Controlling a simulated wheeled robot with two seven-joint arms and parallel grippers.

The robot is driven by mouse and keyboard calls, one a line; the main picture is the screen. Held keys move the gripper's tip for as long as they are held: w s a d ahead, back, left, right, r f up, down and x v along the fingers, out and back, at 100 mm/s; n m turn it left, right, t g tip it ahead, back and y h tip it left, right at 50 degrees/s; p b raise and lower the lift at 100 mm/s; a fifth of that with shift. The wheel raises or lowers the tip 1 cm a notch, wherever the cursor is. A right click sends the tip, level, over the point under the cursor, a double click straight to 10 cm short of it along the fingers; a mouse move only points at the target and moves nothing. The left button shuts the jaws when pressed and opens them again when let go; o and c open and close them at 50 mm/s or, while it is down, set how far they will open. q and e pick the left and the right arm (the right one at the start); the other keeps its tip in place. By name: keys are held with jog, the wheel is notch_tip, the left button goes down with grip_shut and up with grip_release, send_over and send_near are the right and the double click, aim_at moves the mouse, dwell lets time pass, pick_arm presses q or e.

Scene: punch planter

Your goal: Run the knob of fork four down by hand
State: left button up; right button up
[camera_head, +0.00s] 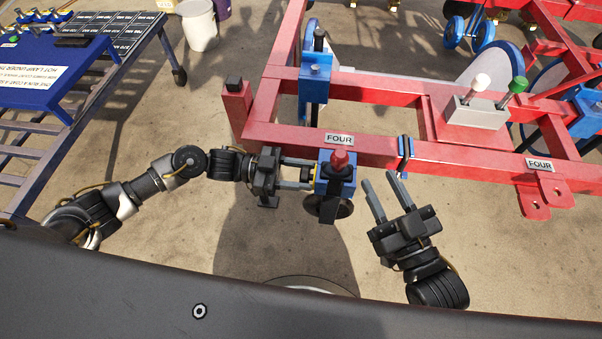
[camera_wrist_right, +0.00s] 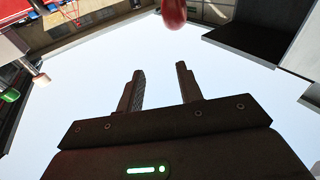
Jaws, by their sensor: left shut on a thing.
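Fork four (camera_head: 341,188) is a blue block hanging on the front red beam, right below a FOUR label (camera_head: 339,139). Its red knob (camera_head: 340,160) stands on top of a black collar, and what looks like the same knob shows at the top of the right wrist view (camera_wrist_right: 173,12). My left gripper (camera_head: 308,174) reaches in from the left and is shut on a part at the fork's left side; the fingers hide most of that part. My right gripper (camera_head: 380,188) is to the right of the fork, empty, fingers apart, not touching the knob.
The red frame (camera_head: 440,152) runs across behind both grippers. A grey box (camera_head: 470,118) with a white knob and a green knob sits on it. A blue table (camera_head: 50,75) stands at left. Bare floor lies in front.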

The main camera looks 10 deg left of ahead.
pick_arm(q)
jog(key=shift+m+b, duration=0.5)
jog(key=shift+m, duration=1.2)
pick_arm(e)
jog(key=shift+s+a+r+t+y, duration=0.1)
jog(key=shift+s+r+t+y, duration=0.1)
jog(key=shift+r+t+y, duration=0.35)
jog(key=shift+s+r+t+y, duration=0.25)
jog(key=shift+r+y, duration=0.1)
jog(key=shift+r, duration=0.4)
pick_arm(q)
jog(key=o, duration=1)
jog(key=a, duration=1.1)
jog(key=shift+s, duration=0.1)
pick_arm(e)
jog(key=shift+a+f+g, duration=0.2)
jog(key=shift+f+g, duration=0.05)
jog(key=shift+g, duration=0.05)
